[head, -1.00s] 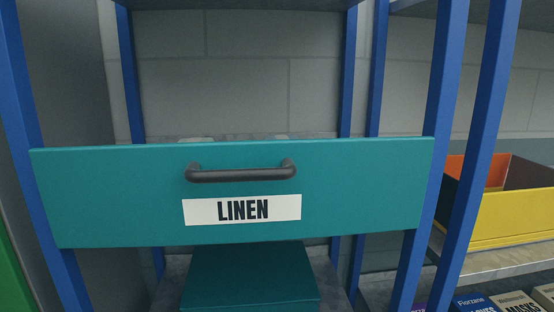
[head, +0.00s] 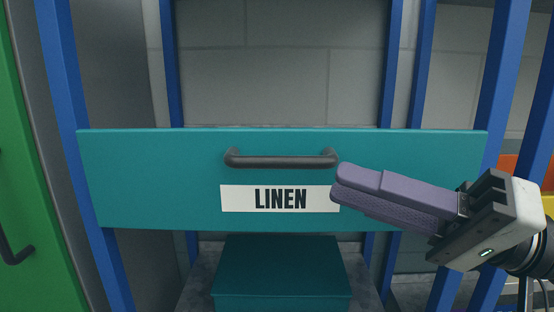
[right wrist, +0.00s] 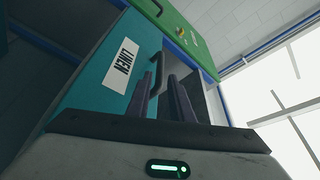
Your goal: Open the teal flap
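The teal flap (head: 150,180) spans the blue rack posts, its front upright and facing me. It carries a dark bar handle (head: 282,161) and a white LINEN label (head: 280,199). My right gripper (head: 338,183) comes in from the right, its purple fingers in front of the flap, near the handle's right end and the label's right edge. In the right wrist view the fingers (right wrist: 162,84) stand apart, with the dark handle (right wrist: 157,66) just beyond them. I cannot tell whether they touch it; nothing is gripped. My left gripper is not in view.
A teal box (head: 280,270) sits on the shelf below the flap. A green door (head: 35,180) with a dark handle stands at the left. A yellow bin (head: 548,204) shows at the right edge. The bay above the flap looks empty.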

